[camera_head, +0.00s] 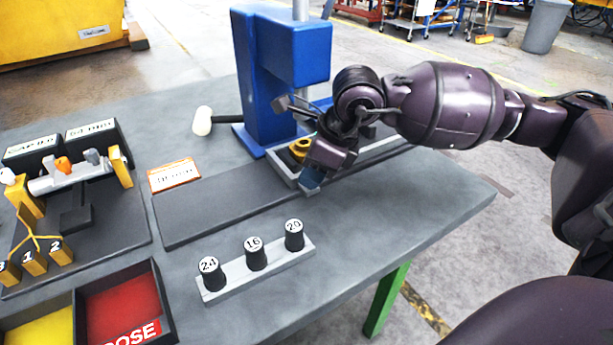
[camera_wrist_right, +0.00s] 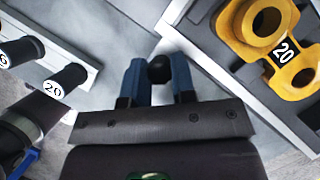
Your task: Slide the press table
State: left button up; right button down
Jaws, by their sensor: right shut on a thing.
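The press table is a light grey, raised-edge slide (camera_head: 283,169) on a dark rail (camera_head: 215,207), in front of the blue press (camera_head: 262,85). A yellow casting marked 20 (camera_wrist_right: 268,40) with round holes sits in it; it shows partly in the head view (camera_head: 299,147). My right gripper (camera_wrist_right: 157,76) has its blue fingers shut on a black knob (camera_wrist_right: 160,66) at the table's near side. In the head view this gripper (camera_head: 311,181) is at the table's front corner, and its wrist hides part of the table. My left gripper is not in view.
A light bar with three black pegs marked 24, 16 and 20 (camera_head: 255,263) stands in front of the rail. A white-headed mallet (camera_head: 203,121) and an orange-edged card (camera_head: 174,175) lie left of the press. A fixture and coloured bins fill the left side.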

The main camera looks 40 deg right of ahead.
jog(key=shift+d, duration=0.15)
jog(key=c, duration=1.4)
grip_release()
jog(key=o, duration=0.5)
jog(key=shift+d, duration=0.2)
jog(key=shift+c, duration=0.2)
jog(key=shift+a, duration=0.1)
jog(key=shift+a, duration=0.15)
